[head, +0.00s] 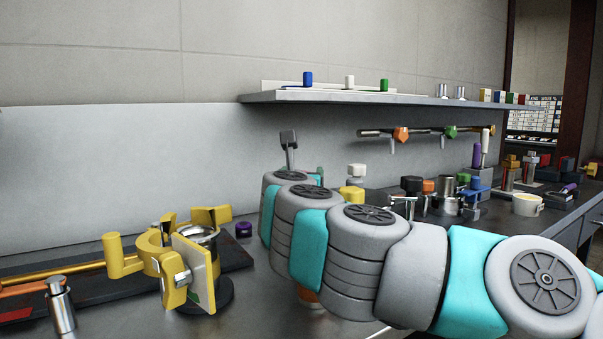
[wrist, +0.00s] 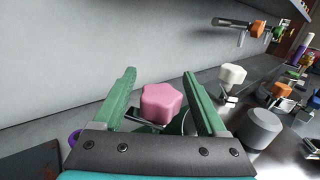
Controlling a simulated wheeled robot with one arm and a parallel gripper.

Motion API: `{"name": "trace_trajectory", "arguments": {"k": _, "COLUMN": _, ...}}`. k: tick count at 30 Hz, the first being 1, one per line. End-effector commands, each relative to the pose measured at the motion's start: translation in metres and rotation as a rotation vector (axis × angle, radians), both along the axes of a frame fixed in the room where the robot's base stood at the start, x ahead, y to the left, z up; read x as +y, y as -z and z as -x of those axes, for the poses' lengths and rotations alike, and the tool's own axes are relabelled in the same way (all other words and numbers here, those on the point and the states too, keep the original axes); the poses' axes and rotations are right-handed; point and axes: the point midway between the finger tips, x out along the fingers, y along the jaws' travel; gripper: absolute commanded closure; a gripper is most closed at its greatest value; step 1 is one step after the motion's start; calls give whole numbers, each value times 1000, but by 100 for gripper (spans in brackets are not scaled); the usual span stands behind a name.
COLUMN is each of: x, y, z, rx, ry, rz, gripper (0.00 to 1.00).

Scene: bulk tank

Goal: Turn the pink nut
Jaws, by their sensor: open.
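The pink nut (wrist: 163,102) is a star-shaped knob in the wrist view, above a metal piece that is partly covered. My gripper (wrist: 159,74) is open, with one green finger to the left of the nut and one to the right. A gap shows on the left side; I cannot tell whether the right finger touches the nut. In the head view, my arm hides the nut and most of my gripper.
A white knob (wrist: 232,74) and a grey rounded block (wrist: 262,128) stand right of the nut. A purple piece (head: 243,229) and a yellow clamp (head: 180,283) are left of my arm. A shelf (head: 350,97) runs along the wall above.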

Motion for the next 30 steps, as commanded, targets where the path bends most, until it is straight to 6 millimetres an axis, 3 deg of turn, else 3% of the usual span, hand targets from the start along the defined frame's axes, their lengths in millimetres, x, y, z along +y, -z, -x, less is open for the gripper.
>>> {"name": "trace_trajectory", "arguments": {"k": 6, "x": 0, "y": 0, "z": -1, "rx": 0, "ry": 0, "rz": 0, "gripper": 25}}
{"name": "trace_trajectory", "arguments": {"k": 26, "x": 0, "y": 0, "z": -1, "rx": 0, "ry": 1, "rz": 1, "gripper": 100}}
{"name": "trace_trajectory", "arguments": {"k": 30, "x": 0, "y": 0, "z": -1, "rx": 0, "ry": 2, "rz": 1, "gripper": 100}}
